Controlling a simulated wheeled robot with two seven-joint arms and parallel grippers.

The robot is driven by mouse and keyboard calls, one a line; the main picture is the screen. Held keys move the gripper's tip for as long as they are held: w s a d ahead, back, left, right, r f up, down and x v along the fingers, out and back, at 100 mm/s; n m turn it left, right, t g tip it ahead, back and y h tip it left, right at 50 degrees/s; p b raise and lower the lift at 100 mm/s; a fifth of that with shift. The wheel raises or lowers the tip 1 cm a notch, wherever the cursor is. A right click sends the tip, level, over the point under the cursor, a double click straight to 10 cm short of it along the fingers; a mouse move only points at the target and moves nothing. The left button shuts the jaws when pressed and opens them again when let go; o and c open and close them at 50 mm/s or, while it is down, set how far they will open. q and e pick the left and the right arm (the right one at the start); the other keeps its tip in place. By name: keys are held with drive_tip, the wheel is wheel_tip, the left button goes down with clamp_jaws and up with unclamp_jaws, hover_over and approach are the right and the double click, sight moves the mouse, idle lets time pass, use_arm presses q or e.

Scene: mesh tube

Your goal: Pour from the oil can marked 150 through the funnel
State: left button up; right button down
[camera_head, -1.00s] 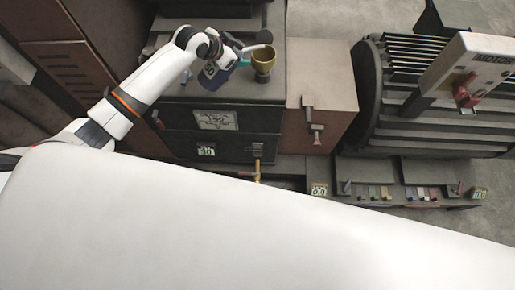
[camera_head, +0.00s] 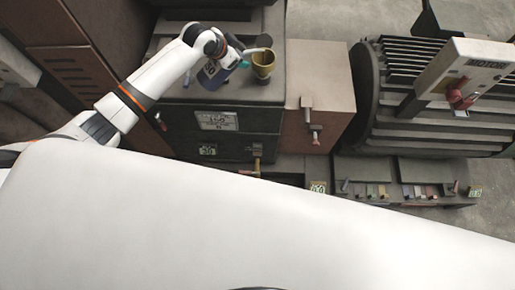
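The oil can (camera_head: 214,74) is dark blue with a pale label that is too small to read surely. It is tilted, and its pale spout reaches right to the rim of the funnel (camera_head: 263,64). The funnel is gold-brown and stands upright on the dark cabinet top. My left gripper (camera_head: 231,52) is at the can's upper side and appears shut on it; the fingers are partly hidden. I cannot see whether any oil flows, nor the inside of the funnel. My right gripper is out of view.
The dark cabinet (camera_head: 190,122) carries a label plate (camera_head: 216,121) on its front. A brown box (camera_head: 322,88) with a tap stands to its right. A ribbed motor (camera_head: 405,95) and a motor switch box (camera_head: 470,68) are farther right. My white body covers the lower picture.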

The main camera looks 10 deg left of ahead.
sight(241, 49)
use_arm(q)
drive_tip(key=shift+w+r, duration=0.1)
idle(0.4)
drive_tip(key=shift+w+d+r, duration=0.1)
drive_tip(key=shift+d+r, duration=0.05)
drive_tip(key=shift+r, duration=0.3)
drive_tip(key=shift+d+r+g+y, duration=0.1)
drive_tip(key=shift+r+g+y, duration=0.2)
drive_tip(key=shift+g+y, duration=0.3)
idle(2.3)
drive_tip(key=shift+w+d+r+g+y, duration=0.2)
drive_tip(key=shift+r+g+y, duration=0.2)
drive_tip(key=shift+y, duration=0.1)
idle(2.6)
drive_tip(key=shift+w+d+r+m+g+y, duration=0.2)
drive_tip(key=shift+r+m+g+y, duration=0.1)
drive_tip(key=shift+r+g+y, duration=0.1)
